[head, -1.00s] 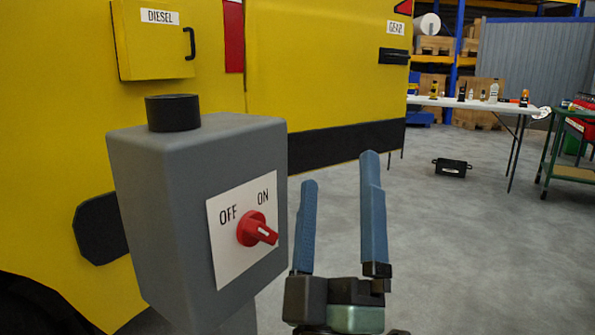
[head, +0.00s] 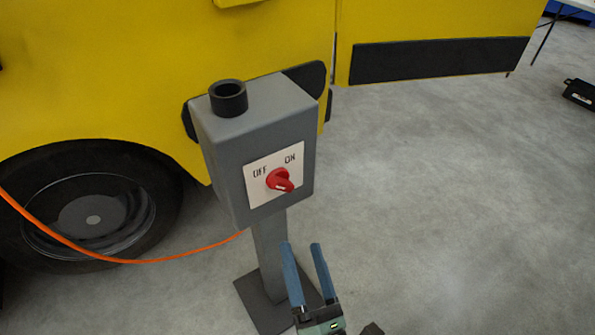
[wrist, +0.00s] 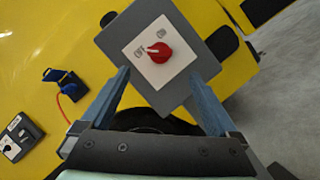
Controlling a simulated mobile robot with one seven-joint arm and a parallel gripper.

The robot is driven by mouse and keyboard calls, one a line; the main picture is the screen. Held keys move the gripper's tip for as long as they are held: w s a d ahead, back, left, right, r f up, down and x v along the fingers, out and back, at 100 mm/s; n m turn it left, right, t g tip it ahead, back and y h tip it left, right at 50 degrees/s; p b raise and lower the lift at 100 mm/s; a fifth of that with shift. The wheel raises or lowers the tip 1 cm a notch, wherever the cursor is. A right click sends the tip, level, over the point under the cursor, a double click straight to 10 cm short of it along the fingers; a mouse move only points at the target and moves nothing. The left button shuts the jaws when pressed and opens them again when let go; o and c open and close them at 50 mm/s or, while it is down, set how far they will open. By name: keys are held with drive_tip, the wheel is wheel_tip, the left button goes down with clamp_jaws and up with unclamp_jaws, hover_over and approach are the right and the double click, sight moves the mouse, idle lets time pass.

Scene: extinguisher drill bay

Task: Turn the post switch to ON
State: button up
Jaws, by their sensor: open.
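The post switch is a red knob (head: 279,180) on a white plate (head: 262,165) marked OFF at left and ON at right. The plate is on the front of a grey box (head: 225,150) on a post. My gripper (head: 300,246) is open and empty, below the box in the head view. In the wrist view the fingertips (wrist: 159,73) lie either side of the box's lower part, apart from the knob.
A yellow vehicle (head: 90,80) with a black wheel (head: 93,218) stands behind the post. An orange cable (head: 150,260) runs from the left toward the post. A black case (head: 580,94) lies at far right. The grey floor (head: 450,200) on the right is clear.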

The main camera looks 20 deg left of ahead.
sight(283, 191)
drive_tip(key=x, duration=0.6)
drive_tip(key=b+x, duration=0.1)
drive_tip(key=x, duration=0.5)
drive_tip(key=shift+w+a+f, duration=0.1)
drive_tip(key=shift+w+a, duration=0.1)
drive_tip(key=shift+a, duration=0.25)
drive_tip(key=c, duration=1.4)
